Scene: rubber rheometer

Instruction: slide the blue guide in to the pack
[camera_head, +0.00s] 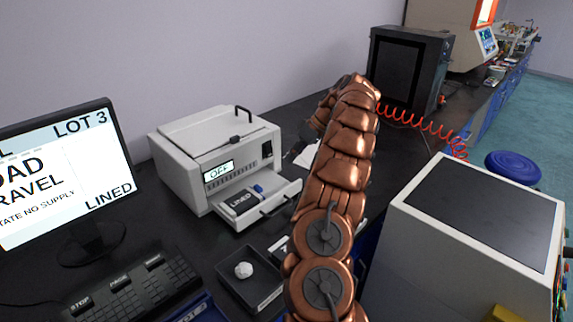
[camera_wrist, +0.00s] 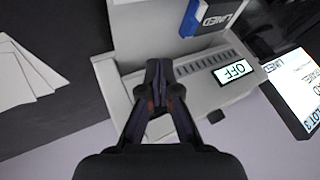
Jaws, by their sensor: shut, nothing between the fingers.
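In the wrist view the blue guide (camera_wrist: 189,20) shows at the top, beside the pack (camera_wrist: 222,20). I cannot tell whether guide and pack touch. My gripper (camera_wrist: 155,68) is shut and empty, over the machine's front, apart from the guide. In the head view my copper arm hides most of the gripper.
The machine's display (camera_head: 218,171) reads OFF. A black tray with a white lump (camera_head: 243,270) stands in front. A monitor (camera_head: 62,170) and keyboard (camera_head: 135,290) are at left. A large grey machine (camera_head: 480,225) is at right. White papers (camera_wrist: 28,75) lie on the dark bench.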

